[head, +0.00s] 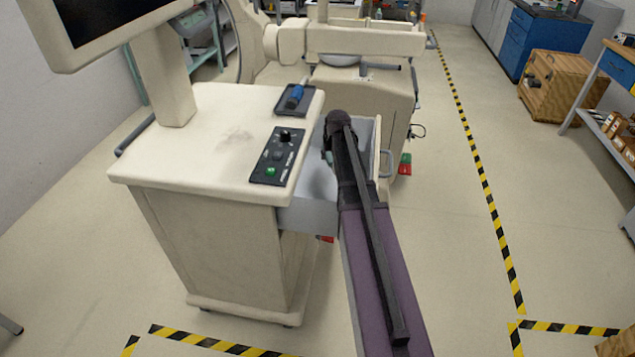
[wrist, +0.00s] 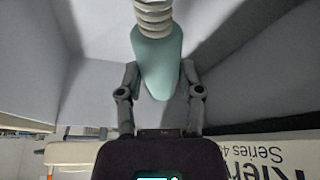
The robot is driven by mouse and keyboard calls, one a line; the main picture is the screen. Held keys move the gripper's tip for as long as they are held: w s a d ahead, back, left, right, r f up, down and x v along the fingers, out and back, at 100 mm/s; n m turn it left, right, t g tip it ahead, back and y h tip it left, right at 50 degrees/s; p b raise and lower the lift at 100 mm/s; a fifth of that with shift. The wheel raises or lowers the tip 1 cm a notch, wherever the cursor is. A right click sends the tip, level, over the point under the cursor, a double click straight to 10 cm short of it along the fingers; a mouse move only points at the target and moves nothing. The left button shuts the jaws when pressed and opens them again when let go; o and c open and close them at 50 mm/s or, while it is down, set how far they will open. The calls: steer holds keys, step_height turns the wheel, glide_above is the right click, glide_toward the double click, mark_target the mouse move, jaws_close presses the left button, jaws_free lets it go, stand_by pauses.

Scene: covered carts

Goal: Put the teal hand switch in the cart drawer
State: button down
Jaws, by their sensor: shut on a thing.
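The teal hand switch (wrist: 157,60), with a pale ribbed part at its top end, is between the fingers of my gripper (wrist: 160,75) in the wrist view. The gripper is shut on it. Grey drawer walls (wrist: 225,75) surround them. In the head view, the cart drawer (head: 308,217) is pulled out to the right of the cream cart (head: 215,225). My arm reaches down into it, and my arm hides most of the gripper and switch there. I cannot tell whether the switch touches the drawer floor.
A second cream machine (head: 365,100) stands close behind the drawer. The floor (head: 455,240) to the right is clear.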

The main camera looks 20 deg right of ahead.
steer(key=b, duration=0.9)
glide_toward(318, 180)
steer(key=shift+w+d+f, duration=0.1)
steer(key=shift+d+f, duration=0.85)
steer(key=shift+f, duration=0.35)
steer(key=shift+w+d+f, duration=0.1)
steer(key=shift+d+f, duration=0.9)
steer(key=shift+f, duration=0.25)
steer(key=shift+w+a, duration=0.1)
steer(key=shift+w+a, duration=0.15)
steer(key=shift+a, duration=0.05)
steer(key=w+a, duration=0.1)
steer(key=a, duration=0.1)
steer(key=shift+w+a+f, duration=0.4)
steer(key=shift+f+b, duration=0.2)
steer(key=shift+b, duration=0.25)
